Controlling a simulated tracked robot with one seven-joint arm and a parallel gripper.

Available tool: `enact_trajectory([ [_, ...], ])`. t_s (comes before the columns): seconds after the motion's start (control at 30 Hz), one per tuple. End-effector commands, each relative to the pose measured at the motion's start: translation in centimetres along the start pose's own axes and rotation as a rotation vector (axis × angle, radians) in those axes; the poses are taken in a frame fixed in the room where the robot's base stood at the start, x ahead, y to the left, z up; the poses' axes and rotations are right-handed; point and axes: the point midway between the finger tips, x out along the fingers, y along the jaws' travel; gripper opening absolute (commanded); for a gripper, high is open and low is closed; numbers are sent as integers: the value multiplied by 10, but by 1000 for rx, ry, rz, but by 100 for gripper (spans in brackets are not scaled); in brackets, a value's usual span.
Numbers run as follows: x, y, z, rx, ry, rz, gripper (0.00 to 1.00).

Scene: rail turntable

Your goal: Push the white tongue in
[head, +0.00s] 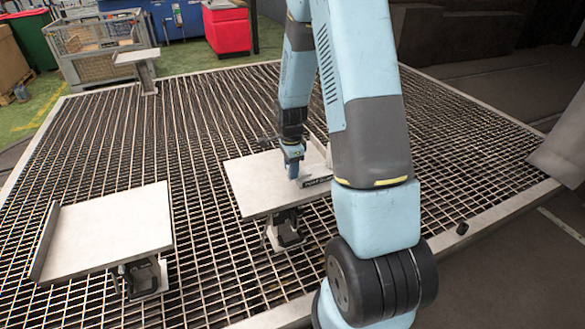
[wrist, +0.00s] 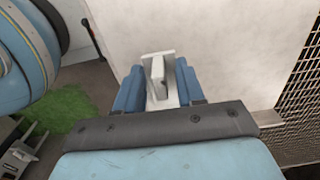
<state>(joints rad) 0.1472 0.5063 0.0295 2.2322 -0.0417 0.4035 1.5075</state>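A small white tongue-like piece (wrist: 158,75) with an upright flap shows in the wrist view between the two blue fingers of my gripper (wrist: 160,90). The fingers stand apart on either side of it; I cannot tell whether they press on it. In the head view my gripper (head: 292,158) points down over the right part of the middle pale plate (head: 262,190), and a small white part (head: 293,172) shows at its tip. A black label (head: 317,182) with white letters is just right of it, partly hidden by my arm.
Another pale plate (head: 110,230) with a raised left edge stands at the left. A third plate (head: 137,56) stands at the back left, before a grey mesh crate (head: 97,42). Dark grating (head: 200,125) lies under the plates. A red box (head: 227,28) is at the back.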

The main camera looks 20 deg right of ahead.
Motion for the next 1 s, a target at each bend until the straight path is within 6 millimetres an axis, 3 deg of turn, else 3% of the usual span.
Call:
enact_trajectory([
  [0.17, -17, -1, 0, -1, 1, -4, 38],
  [0.7, -110, 0, -1, 1, -1, -3, 38],
  [1.0, -135, 0, -1, 1, -1, -1, 38],
])
